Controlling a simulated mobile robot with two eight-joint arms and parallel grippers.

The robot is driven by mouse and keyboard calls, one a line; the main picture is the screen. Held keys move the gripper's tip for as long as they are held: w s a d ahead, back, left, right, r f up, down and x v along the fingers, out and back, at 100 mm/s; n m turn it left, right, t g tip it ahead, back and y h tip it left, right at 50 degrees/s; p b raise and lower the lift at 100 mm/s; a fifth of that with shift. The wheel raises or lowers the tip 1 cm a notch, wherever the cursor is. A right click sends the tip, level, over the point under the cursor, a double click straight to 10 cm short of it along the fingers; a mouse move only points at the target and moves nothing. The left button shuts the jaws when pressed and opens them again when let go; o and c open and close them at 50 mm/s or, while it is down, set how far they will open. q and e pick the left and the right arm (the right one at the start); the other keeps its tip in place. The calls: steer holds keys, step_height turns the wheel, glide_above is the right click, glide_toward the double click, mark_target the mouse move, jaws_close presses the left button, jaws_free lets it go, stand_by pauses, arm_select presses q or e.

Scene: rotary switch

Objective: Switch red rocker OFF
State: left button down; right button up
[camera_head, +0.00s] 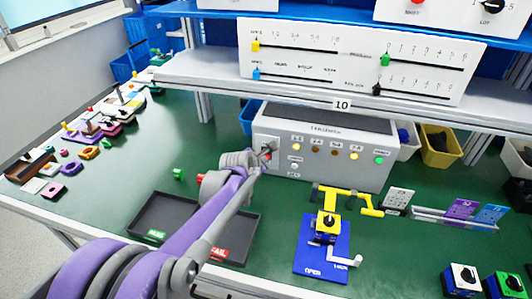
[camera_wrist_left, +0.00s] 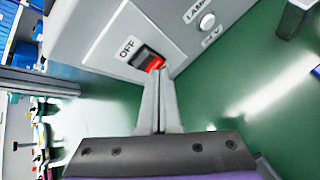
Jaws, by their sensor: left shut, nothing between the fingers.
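The red rocker (camera_wrist_left: 153,64) sits in a dark frame on the left end of the light grey control box (camera_head: 325,157), with the label OFF beside it in the left wrist view. My left gripper (camera_wrist_left: 158,72) is shut and empty, its fingertips at the rocker's edge and covering part of it. Whether they touch or press it I cannot tell. In the head view the left gripper (camera_head: 267,156) reaches the box's left end and largely hides the rocker. My right gripper is not in view.
Indicator lamps, including a lit green one (camera_head: 379,160), line the box front. A black tray (camera_head: 160,212) lies below my left arm. A yellow crank device on a blue base (camera_head: 322,262) stands in front of the box. A shelf (camera_head: 300,92) overhangs behind.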

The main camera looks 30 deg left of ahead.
arm_select(q)
steer(key=shift+w, duration=0.1)
stand_by(0.5)
steer(key=shift+w+a, duration=0.1)
steer(key=shift+w, duration=0.25)
steer(key=shift+w+a+r, duration=0.1)
steer(key=shift+w, duration=0.2)
stand_by(0.7)
steer(key=shift+s, duration=0.1)
steer(key=shift+s+d, duration=0.2)
steer(key=shift+s, duration=0.5)
steer(key=s, duration=0.3)
steer(key=s+d, duration=0.1)
steer(key=shift+s+f, duration=0.4)
steer(key=shift+d, duration=0.1)
